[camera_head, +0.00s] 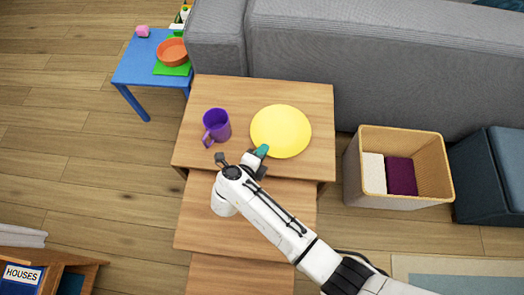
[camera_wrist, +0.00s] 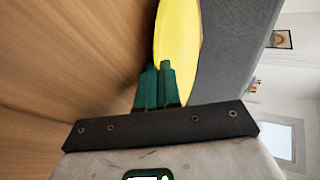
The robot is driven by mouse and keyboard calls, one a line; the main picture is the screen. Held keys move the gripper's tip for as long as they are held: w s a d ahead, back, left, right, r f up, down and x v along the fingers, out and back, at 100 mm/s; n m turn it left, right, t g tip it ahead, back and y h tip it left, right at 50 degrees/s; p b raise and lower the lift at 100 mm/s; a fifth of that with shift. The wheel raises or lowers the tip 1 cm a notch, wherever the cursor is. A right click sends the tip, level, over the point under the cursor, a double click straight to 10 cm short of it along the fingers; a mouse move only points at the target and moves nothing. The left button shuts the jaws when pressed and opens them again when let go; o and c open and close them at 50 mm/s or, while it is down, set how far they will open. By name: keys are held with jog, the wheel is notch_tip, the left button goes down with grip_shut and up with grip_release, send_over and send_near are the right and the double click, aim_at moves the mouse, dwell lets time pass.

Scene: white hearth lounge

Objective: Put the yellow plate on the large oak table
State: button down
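The yellow plate (camera_head: 281,131) is at the right side of the large oak table (camera_head: 262,90), over its top. I cannot tell whether it rests flat or is held slightly above the wood. My gripper (camera_head: 262,151) is at the plate's near left edge. In the wrist view its teal fingers (camera_wrist: 157,82) are close together with the rim of the yellow plate (camera_wrist: 177,35) at them, so it looks shut on the rim. The exact contact is partly hidden by the fingers.
A purple mug (camera_head: 216,126) stands left of the plate on the same table. Lower oak tables (camera_head: 205,232) step out in front. A grey sofa (camera_head: 400,65) is behind, a wicker basket (camera_head: 440,165) to the right, and a blue table (camera_head: 138,68) at the upper left.

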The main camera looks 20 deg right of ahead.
jog(key=c, duration=1.6)
grip_release()
jog(key=shift+f, duration=0.1)
jog(key=shift+s+a+r, duration=0.1)
jog(key=shift+r, duration=0.2)
jog(key=p+v, duration=0.2)
jog(key=v, duration=0.9)
jog(key=shift+s+a, duration=0.25)
